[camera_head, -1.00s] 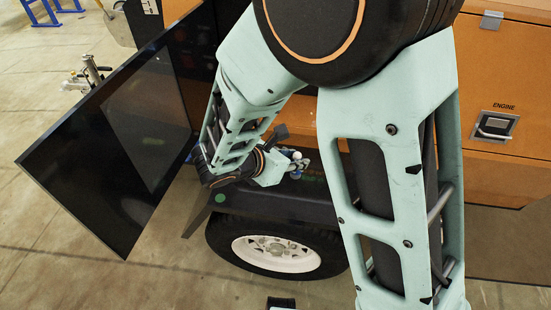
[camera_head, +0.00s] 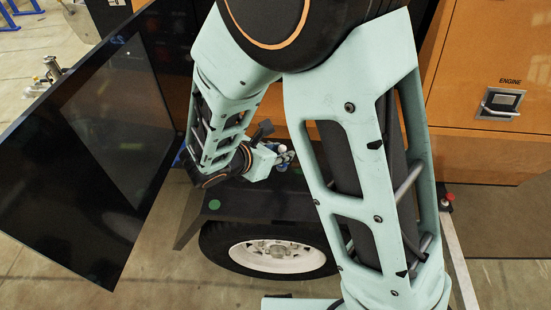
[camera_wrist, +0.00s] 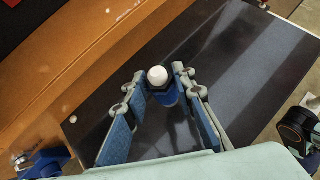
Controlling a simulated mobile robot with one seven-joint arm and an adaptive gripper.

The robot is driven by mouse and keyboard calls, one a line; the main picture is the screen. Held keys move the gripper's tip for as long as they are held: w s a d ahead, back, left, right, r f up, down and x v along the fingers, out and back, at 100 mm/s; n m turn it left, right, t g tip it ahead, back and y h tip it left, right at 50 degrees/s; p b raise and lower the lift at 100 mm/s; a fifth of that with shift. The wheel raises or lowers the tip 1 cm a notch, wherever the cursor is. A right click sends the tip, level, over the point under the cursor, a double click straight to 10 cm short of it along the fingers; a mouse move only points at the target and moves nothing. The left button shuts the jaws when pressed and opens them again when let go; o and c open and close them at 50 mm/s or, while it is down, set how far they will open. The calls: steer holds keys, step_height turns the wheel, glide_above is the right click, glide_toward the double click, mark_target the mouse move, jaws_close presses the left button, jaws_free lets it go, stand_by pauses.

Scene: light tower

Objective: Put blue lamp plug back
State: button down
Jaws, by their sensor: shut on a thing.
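My gripper (camera_wrist: 157,95) is shut on the blue lamp plug (camera_wrist: 169,95), a small blue body with a round white end held between the fingertips in the wrist view. In the head view my gripper (camera_head: 284,158) is small and partly hidden, above the wheel fender and in front of the trailer body; a bit of white shows by the fingers. The plug is held clear of the dark surface behind it, as far as I can tell. I cannot make out a socket for it in either view.
A large dark door panel (camera_head: 95,150) stands open at the left. The orange trailer body (camera_head: 490,60) is behind my arm, with a black fender (camera_head: 265,205) and a white-rimmed wheel (camera_head: 278,256) below. A blue and silver fitting (camera_wrist: 40,162) shows at lower left in the wrist view.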

steer(key=shift+w+f, duration=0.15)
steer(key=shift+f, duration=0.3)
steer(key=shift+w+a+f+b, duration=0.1)
steer(key=shift+a+f+b, duration=0.05)
steer(key=shift+f+b, duration=1.25)
steer(key=shift+f, duration=0.25)
steer(key=c, duration=1.6)
jaws_free()
steer(key=shift+r, duration=0.1)
steer(key=shift+a+r, duration=0.15)
steer(key=shift+r, duration=0.25)
steer(key=p+v, duration=0.2)
steer(key=v, duration=0.9)
steer(key=shift+s+p, duration=0.3)
steer(key=shift+s, duration=0.1)
